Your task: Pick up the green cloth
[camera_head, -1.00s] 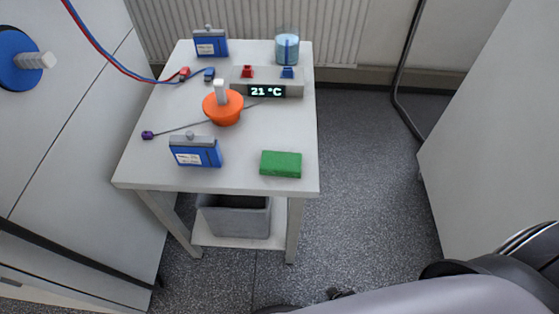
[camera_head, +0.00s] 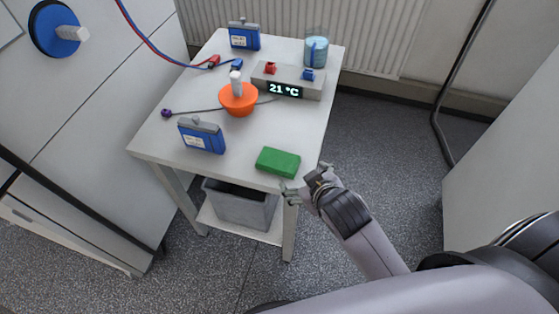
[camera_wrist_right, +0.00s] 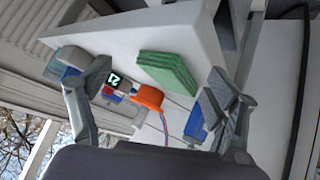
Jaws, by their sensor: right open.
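The green cloth (camera_head: 278,162) is a folded flat block lying on the white table (camera_head: 160,135) near its front right corner. It also shows in the right wrist view (camera_wrist_right: 167,72), between and beyond my fingers. My right gripper (camera_head: 303,188) is open and empty, just off the table's front right corner, a short way to the lower right of the cloth and not touching it. In the wrist view its two fingers (camera_wrist_right: 150,95) are spread wide apart. My left gripper is in neither view.
A blue battery pack (camera_head: 202,136) stands left of the cloth. Behind are an orange bowl-shaped object (camera_head: 238,100), a display unit reading 21 °C (camera_head: 288,82), a beaker (camera_head: 316,50) and another blue pack (camera_head: 244,36). A grey bin (camera_head: 240,207) is on the lower shelf.

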